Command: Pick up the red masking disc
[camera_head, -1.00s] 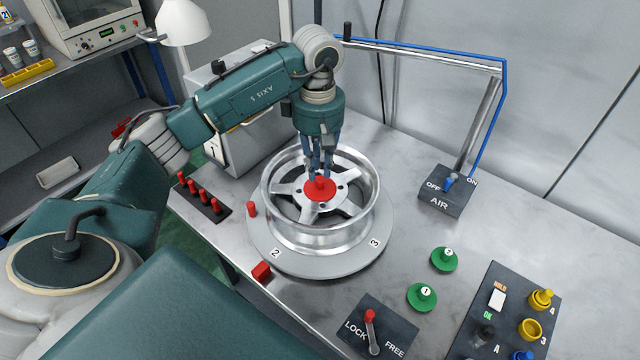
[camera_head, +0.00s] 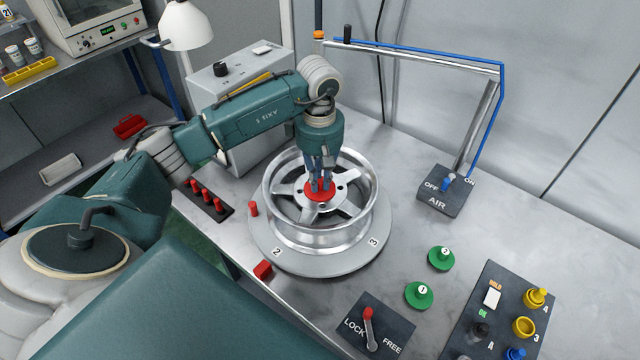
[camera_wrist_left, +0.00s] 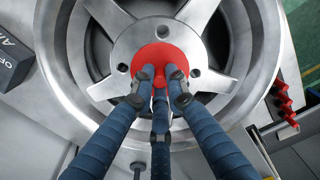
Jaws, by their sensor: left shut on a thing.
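The red masking disc (camera_head: 320,196) lies at the hub of the silver wheel (camera_head: 372,205). The wheel rests on a round grey turntable (camera_head: 300,264) marked 2 and 3. In the left wrist view the disc (camera_wrist_left: 158,57) covers the wheel's centre and has a small red knob. My left gripper (camera_head: 320,185) points down into the wheel from above. Its blue fingers are shut around the disc's knob, as the left wrist view also shows (camera_wrist_left: 159,84). The disc appears still seated on the hub. My right gripper is not in view.
A LOCK/FREE lever (camera_head: 369,330), two green discs (camera_head: 441,258), a panel with yellow and blue knobs (camera_head: 500,312) and an AIR switch box (camera_head: 446,190) stand right.

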